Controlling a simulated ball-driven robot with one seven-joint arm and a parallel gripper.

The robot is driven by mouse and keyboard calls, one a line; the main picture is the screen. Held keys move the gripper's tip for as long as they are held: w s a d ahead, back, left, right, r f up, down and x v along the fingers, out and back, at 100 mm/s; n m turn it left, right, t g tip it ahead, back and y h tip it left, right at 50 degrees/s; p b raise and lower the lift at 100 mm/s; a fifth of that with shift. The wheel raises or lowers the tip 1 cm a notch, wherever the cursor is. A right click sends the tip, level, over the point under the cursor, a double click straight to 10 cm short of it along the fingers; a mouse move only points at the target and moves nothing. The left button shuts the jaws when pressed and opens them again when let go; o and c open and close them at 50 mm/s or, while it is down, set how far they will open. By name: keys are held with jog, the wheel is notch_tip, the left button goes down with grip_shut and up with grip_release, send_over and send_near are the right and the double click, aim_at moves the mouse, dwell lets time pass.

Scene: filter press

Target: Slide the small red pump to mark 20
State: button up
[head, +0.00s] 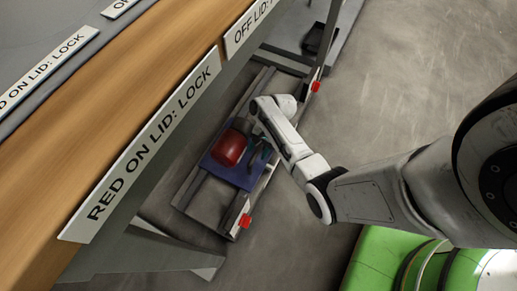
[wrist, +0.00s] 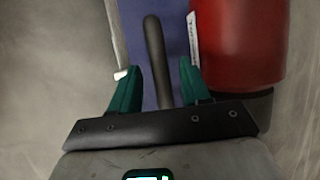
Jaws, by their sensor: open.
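The small red pump (head: 229,149) sits on a blue carriage plate (head: 240,178) across a pair of rails below the wooden bench. In the wrist view the red pump body (wrist: 238,45) fills the upper right, beside the blue plate (wrist: 178,14). A dark upright handle (wrist: 155,60) shows there between my gripper's fingers (wrist: 156,88). The teal fingers are apart, one on each side of the handle, with gaps visible. In the head view my gripper (head: 259,154) is just right of the pump, partly hidden by my arm. No mark 20 is readable.
The rail frame (head: 187,190) runs diagonally, with red blocks at its near right (head: 246,220) and far right (head: 316,86). The wooden bench (head: 120,110) and its "RED ON LID: LOCK" sign (head: 150,150) overhang on the left. Grey floor (head: 400,70) lies clear to the right.

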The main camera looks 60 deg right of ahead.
jog(key=shift+c, duration=0.2)
grip_shut()
dwell(0.3)
